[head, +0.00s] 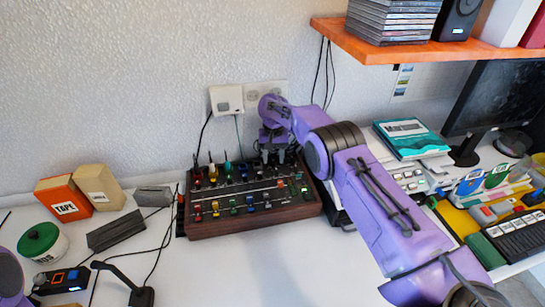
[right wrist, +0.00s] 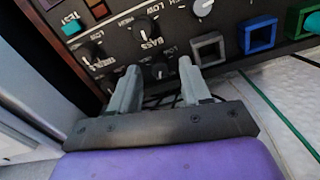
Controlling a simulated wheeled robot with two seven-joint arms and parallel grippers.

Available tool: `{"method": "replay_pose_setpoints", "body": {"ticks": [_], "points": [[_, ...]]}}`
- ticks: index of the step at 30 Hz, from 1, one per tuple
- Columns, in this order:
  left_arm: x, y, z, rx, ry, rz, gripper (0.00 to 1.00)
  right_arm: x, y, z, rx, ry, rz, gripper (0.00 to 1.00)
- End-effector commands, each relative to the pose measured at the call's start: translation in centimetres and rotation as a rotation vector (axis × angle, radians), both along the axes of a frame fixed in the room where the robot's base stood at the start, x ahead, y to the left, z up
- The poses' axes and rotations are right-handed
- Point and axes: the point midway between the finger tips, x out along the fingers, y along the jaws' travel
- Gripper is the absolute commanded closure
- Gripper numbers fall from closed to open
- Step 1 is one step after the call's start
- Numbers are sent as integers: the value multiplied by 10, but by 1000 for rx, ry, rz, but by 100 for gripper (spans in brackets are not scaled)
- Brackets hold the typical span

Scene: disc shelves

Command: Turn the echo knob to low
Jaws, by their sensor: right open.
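The mixer panel (head: 250,222) is a dark console with a wooden frame, with several coloured knobs and sliders. My right gripper (head: 277,158) is over its back right part. In the right wrist view, the gripper (right wrist: 158,66) is open, its two grey fingers on either side of a small dark knob (right wrist: 160,71); I cannot tell whether they touch it. That knob's label is too small to read. A black knob marked BASS (right wrist: 144,27) and one that seems marked TREBLE (right wrist: 98,60) are close by. I cannot make out an echo label. My left gripper is not in view.
A teal TEST button (right wrist: 72,26) and a white knob (right wrist: 203,7) are near the fingers. Left of the panel are a grey block (head: 116,231), a TAPE box (head: 64,199) and cables. An orange shelf (head: 400,48) hangs above right.

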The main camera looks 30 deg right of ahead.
Motion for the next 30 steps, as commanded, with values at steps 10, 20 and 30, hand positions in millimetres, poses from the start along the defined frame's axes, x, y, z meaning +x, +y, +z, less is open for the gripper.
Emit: {"method": "replay_pose_setpoints", "body": {"ticks": [10, 20, 30], "points": [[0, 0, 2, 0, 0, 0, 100, 1, 1, -11, 0, -2, 2, 53], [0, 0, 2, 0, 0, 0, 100, 1, 1, -11, 0, -2, 2, 100], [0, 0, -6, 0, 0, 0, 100, 0, 0, -12, 0, -2, 92, 100]]}}
